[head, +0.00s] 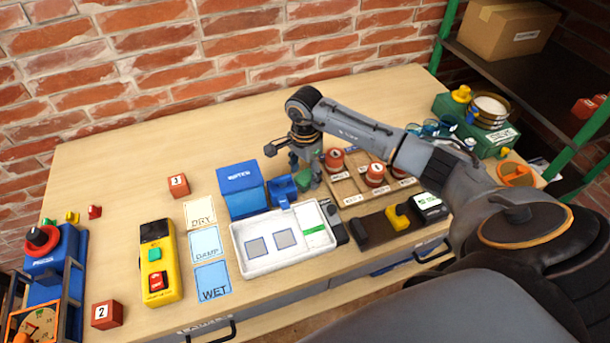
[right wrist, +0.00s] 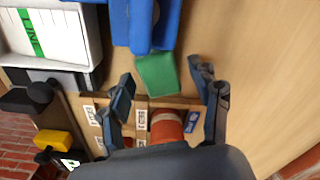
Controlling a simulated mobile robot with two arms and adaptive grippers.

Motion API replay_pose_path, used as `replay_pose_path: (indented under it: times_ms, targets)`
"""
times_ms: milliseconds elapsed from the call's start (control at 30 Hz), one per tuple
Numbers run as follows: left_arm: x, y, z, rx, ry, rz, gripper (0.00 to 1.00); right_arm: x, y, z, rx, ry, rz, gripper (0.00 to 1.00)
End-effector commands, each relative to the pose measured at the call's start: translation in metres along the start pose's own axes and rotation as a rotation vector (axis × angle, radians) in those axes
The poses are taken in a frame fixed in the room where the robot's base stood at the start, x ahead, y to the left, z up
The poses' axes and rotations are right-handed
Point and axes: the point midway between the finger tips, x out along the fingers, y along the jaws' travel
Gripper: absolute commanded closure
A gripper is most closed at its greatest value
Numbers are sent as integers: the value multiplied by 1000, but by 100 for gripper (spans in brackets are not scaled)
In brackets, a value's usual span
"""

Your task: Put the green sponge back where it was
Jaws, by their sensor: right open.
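The green sponge (head: 303,178) lies on the wooden table beside a blue holder (head: 284,190), partly hidden by my right gripper (head: 306,172) in the head view. In the right wrist view the sponge (right wrist: 157,78) shows between the spread fingers of my right gripper (right wrist: 163,82), near their tips and next to the blue holder (right wrist: 146,25). The gripper is open, and I see no grip on the sponge. Whether the sponge touches the holder is hard to tell. My left gripper is out of view.
A wooden compartment tray (head: 348,188) with red-orange round pieces (head: 375,174) stands right of the gripper. A blue box (head: 241,190) and a white tray (head: 262,258) stand left. DRY (head: 200,213), DAMP (head: 205,244) and WET (head: 212,280) cards lie further left. The table behind is clear.

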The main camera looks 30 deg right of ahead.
Motion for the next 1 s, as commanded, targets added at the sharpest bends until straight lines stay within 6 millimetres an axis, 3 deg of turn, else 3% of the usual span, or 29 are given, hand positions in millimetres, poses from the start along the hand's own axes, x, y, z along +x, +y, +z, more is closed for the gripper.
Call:
replay_pose_path:
  times_ms: [300,500,1000]
  targets:
    - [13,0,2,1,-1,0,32,-69,-1,-1,-1,2,-4,37]
    - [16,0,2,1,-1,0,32,-98,0,-1,1,2,-1,37]
    - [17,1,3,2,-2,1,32,-107,0,0,1,1,1,37]
